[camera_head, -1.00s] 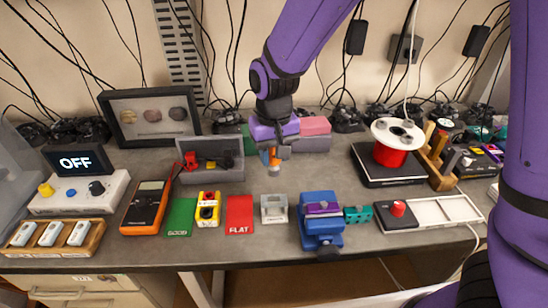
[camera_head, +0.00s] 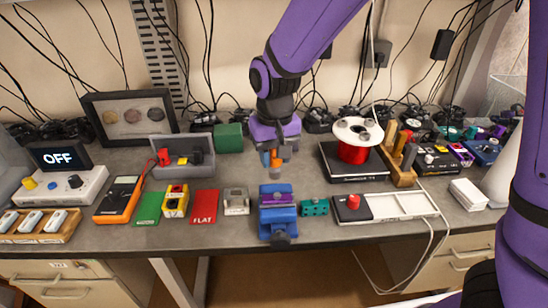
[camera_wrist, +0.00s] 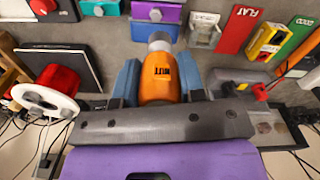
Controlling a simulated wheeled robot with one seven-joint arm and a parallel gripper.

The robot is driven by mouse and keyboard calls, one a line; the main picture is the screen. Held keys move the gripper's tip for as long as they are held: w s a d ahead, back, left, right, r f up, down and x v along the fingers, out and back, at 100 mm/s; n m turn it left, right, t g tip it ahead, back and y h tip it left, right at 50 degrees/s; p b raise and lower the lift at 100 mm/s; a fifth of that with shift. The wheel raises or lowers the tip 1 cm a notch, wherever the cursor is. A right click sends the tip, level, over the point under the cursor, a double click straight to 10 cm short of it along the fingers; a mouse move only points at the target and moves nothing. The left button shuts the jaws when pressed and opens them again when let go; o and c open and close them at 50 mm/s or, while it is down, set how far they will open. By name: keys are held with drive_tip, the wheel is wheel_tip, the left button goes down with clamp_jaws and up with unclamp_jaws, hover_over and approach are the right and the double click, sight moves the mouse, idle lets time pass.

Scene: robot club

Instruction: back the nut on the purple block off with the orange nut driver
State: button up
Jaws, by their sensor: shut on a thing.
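My gripper (camera_head: 274,156) is shut on the orange nut driver (camera_head: 275,157) and holds it upright above the bench. In the wrist view the orange driver (camera_wrist: 160,78) sits between my two blue-grey fingers, with its silver socket end pointing away from my palm. The purple block (camera_head: 276,198) is clamped in a blue vise (camera_head: 278,222) just in front of and below the driver. In the wrist view the purple block (camera_wrist: 157,14) lies beyond the driver's tip, apart from it as far as I can tell.
A teal block (camera_head: 315,207) stands right of the vise, and a grey holder (camera_head: 236,202) and red FLAT card (camera_head: 204,207) stand left. A red spool (camera_head: 354,152) on a black scale is at the right. A grey bin (camera_head: 183,158) is behind left.

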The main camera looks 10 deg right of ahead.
sight(278, 170)
drive_tip(key=shift+s+d, duration=0.2)
drive_tip(key=shift+d, duration=0.05)
drive_tip(key=shift+f, duration=2.6)
drive_tip(key=shift+f, duration=0.7)
idle(0.5)
drive_tip(key=o, duration=0.9)
